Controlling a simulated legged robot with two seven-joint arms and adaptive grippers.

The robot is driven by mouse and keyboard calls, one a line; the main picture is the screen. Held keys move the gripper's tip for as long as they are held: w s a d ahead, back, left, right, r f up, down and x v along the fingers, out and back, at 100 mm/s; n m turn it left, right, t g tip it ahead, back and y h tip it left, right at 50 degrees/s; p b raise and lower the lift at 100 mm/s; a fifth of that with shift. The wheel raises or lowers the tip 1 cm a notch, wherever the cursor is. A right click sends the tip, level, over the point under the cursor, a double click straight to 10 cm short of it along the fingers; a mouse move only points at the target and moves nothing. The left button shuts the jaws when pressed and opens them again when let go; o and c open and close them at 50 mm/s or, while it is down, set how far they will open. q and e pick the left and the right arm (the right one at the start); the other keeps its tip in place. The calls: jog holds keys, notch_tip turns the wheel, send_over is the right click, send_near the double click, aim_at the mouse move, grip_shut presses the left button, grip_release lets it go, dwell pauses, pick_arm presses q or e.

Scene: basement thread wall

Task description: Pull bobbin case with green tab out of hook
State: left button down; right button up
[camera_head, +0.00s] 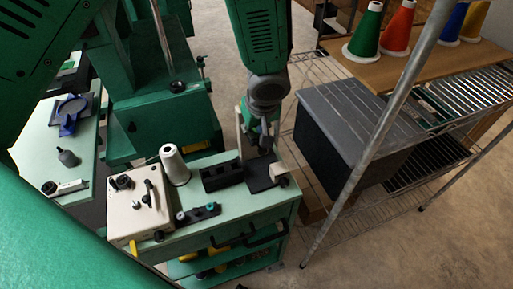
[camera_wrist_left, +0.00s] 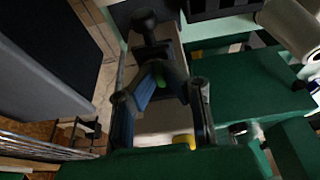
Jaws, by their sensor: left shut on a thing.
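My left gripper (camera_head: 264,143) reaches down from the top of the head view to the right end of the pale green cart top. In the left wrist view the gripper's fingers (camera_wrist_left: 163,78) close around a small piece with a green tab (camera_wrist_left: 161,83), the bobbin case. The fingers hide most of it, and I cannot see it in the head view. A black rounded part (camera_wrist_left: 146,22) lies just beyond the fingertips, perhaps the hook; I cannot tell whether the case touches it. My right gripper is not in view.
The cart top (camera_head: 229,204) also carries a white thread cone (camera_head: 174,165), a cream box with knobs (camera_head: 139,205) and a black block (camera_head: 221,175). A dark grey bin (camera_head: 350,120) and a metal shelf post (camera_head: 375,145) stand close on the right.

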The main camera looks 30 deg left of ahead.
aim_at(256, 132)
pick_arm(q)
jog(key=shift+w+r+p, duration=0.1)
jog(key=shift+r+p, duration=1)
jog(key=shift+r, duration=0.35)
jog(key=c, duration=1.6)
grip_release()
jog(key=shift+d+r, duration=0.1)
jog(key=shift+r, duration=0.05)
jog(key=v, duration=1.1)
jog(key=shift+d+r, duration=0.1)
jog(key=shift+r, duration=0.15)
